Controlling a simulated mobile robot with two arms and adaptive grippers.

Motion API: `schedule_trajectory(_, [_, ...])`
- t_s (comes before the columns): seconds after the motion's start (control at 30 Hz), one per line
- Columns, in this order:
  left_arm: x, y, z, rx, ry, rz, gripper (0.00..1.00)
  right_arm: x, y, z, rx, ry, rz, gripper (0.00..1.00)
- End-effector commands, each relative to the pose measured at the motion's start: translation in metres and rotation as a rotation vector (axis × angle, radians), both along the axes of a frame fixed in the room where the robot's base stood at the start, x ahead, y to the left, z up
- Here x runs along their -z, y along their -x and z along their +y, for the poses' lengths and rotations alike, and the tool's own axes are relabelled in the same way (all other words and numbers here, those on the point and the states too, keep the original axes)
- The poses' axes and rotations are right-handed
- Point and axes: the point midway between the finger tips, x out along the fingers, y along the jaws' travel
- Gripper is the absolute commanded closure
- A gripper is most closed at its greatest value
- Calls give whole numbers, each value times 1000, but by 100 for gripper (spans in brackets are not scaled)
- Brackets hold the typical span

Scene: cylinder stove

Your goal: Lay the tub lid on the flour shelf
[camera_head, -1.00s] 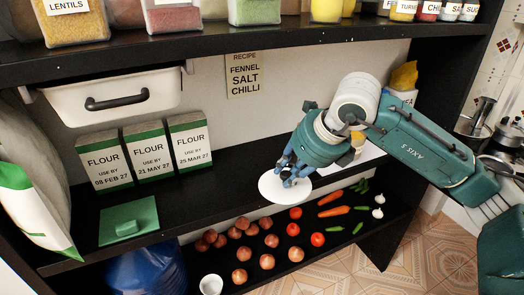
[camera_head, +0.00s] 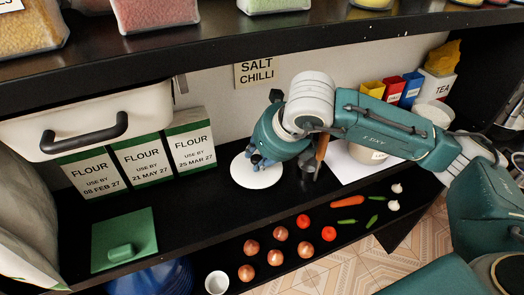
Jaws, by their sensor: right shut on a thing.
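The tub lid (camera_head: 256,181) is a flat white disc, lying about level at the flour shelf (camera_head: 190,208), right of the flour boxes. I cannot tell whether it touches the shelf. My right gripper (camera_head: 259,162) is shut on the lid from above, its blue fingers at the lid's middle. The black shelf carries three grey and green flour boxes (camera_head: 142,160) at the back left. My left gripper is not in view.
A green slab with a handle (camera_head: 122,240) lies at the shelf's left. A white bin (camera_head: 85,128) hangs above the flour. A metal cup (camera_head: 309,163) stands right of the lid. Onions (camera_head: 277,258), tomatoes and carrots lie on the lower shelf. Black shelf board (camera_head: 200,50) overhead.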

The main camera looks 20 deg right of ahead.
Motion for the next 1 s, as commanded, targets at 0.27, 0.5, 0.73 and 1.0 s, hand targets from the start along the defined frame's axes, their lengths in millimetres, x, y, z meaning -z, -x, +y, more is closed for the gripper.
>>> schedule_trajectory(0.27, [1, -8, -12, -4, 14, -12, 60, 10, 5, 5, 2, 0, 2, 75])
schedule_trajectory(0.5, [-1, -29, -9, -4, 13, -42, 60, 9, 5, 5, 2, 0, 1, 58])
schedule_trajectory(0.73, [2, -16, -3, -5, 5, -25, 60, 5, 7, 4, 2, 0, -1, 58])
schedule_trajectory(1.0, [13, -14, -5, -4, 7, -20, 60, -37, 29, -2, 1, -2, -8, 58])
